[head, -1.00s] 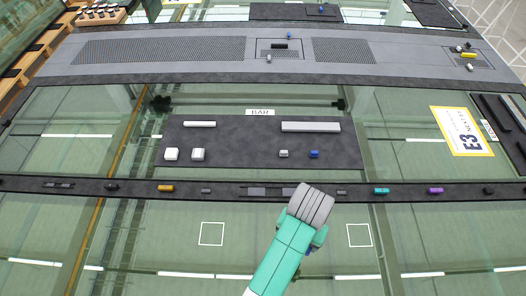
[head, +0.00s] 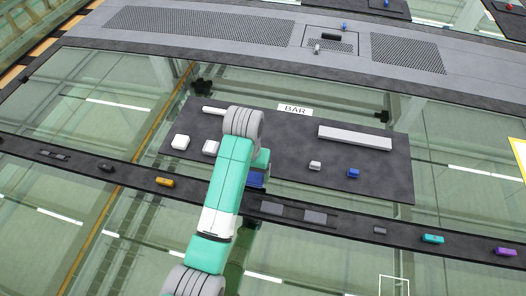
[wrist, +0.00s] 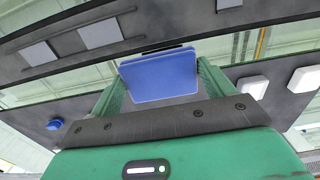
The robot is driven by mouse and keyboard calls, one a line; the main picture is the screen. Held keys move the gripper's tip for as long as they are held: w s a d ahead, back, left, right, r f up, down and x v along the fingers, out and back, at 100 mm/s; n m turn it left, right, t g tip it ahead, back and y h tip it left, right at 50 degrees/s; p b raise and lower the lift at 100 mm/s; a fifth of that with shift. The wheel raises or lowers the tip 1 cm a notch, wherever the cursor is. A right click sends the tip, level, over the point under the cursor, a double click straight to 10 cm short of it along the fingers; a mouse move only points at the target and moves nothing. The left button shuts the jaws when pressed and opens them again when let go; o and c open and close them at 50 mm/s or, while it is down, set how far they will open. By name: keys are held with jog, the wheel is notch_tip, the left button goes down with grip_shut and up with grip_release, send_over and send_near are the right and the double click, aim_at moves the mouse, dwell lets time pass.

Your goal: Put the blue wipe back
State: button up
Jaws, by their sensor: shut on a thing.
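The blue wipe (wrist: 160,77) is a flat blue pad. It sits between the green fingers of my gripper (wrist: 160,88) in the wrist view, and the gripper is shut on it. In the head view a blue edge of the wipe (head: 256,181) shows beside my arm, near the front edge of the dark BAR panel (head: 280,180). My gripper's fingers are mostly hidden there behind my wrist. The long dark strip (head: 345,226) in front of the panel has two grey rectangles (head: 271,208) (head: 315,217) side by side. Whether the wipe touches anything below it is unclear.
The panel carries a long grey bar (head: 355,138), white blocks (head: 180,142), a small grey block (head: 315,165) and a small blue piece (head: 354,173). Orange (head: 165,182), teal (head: 433,239) and purple (head: 506,251) pieces sit on the strip. Clear glass lies in front.

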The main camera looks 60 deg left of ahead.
jog(key=w+a+b, duration=0.1)
jog(key=w+a, duration=0.1)
jog(key=a, duration=0.1)
jog(key=w+a, duration=0.3)
jog(key=w+a+f+b, duration=0.1)
jog(key=w+a, duration=0.2)
jog(key=shift+b, duration=0.35)
jog(key=shift+a+f+b, duration=0.15)
jog(key=shift+f+b, duration=0.45)
jog(key=shift+f, duration=1.3)
jog(key=o, duration=0.6)
jog(key=shift+f, duration=0.1)
jog(key=o, duration=0.4)
jog(key=shift+c, duration=0.2)
notch_tip(320, 180, up, 12)
jog(key=p, duration=0.2)
jog(key=shift+r, duration=0.25)
